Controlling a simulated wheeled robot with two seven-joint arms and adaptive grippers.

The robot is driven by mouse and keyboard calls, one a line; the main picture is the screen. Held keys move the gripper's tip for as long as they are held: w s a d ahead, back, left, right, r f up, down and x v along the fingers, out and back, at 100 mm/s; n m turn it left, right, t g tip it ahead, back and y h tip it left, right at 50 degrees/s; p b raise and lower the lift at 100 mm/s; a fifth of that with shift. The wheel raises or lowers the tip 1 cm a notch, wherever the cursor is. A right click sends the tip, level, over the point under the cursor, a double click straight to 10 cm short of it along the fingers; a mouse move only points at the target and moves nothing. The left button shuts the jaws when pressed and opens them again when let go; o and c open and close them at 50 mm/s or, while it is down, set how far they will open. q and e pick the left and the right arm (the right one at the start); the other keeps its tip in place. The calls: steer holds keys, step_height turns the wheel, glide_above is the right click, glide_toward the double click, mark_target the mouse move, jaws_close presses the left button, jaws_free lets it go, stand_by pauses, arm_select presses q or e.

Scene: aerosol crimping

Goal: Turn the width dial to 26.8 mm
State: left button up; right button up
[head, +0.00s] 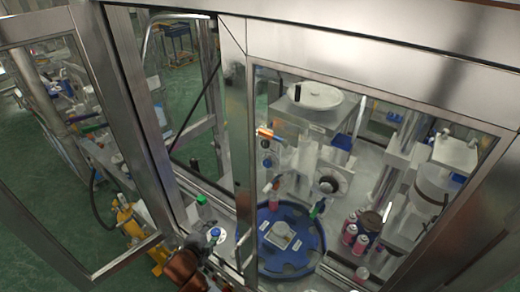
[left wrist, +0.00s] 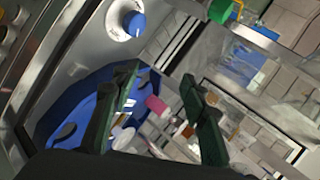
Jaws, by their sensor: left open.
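A blue knob on a white round dial (head: 215,233), which looks like the width dial, sits on the ledge at the front left of the machine. It also shows at the top of the left wrist view (left wrist: 133,23); its scale is too small to read. My left gripper (head: 228,274) is low in the head view, near the dial and partly lost against the frame. In the left wrist view its two dark green fingers (left wrist: 163,98) are spread with nothing held between them. The dial lies beyond the fingers, apart from them. My right gripper is not in view.
A green button (head: 201,199) stands behind the dial. A blue turntable (head: 278,270) with pink cans is to the right. A metal door post (head: 244,150) and glass panel border the dial's right side. An open door (head: 90,150) stands at the left.

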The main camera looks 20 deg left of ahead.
arm_select(q)
steer(key=w+d+r+m+t+h, duration=0.2)
steer(key=w+d+r+m, duration=0.2)
steer(key=r+m, duration=0.45)
steer(key=w+d+r+m+t+h, duration=0.25)
steer(key=r+m, duration=0.35)
steer(key=r, duration=0.6)
steer(key=w+d+r+m+t+h, duration=0.15)
steer(key=w+d+r+m, duration=0.3)
steer(key=r+m, duration=0.45)
steer(key=w+d+n+p, duration=0.1)
steer(key=w+d+p, duration=0.1)
steer(key=w, duration=0.5)
steer(key=shift+d+r+h+p, duration=0.15)
steer(key=shift+d+h+p, duration=0.1)
steer(key=shift+h+p, duration=0.15)
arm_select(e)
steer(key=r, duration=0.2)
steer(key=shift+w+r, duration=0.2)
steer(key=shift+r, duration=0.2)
arm_select(q)
steer(key=shift+c, duration=0.5)
jaws_close()
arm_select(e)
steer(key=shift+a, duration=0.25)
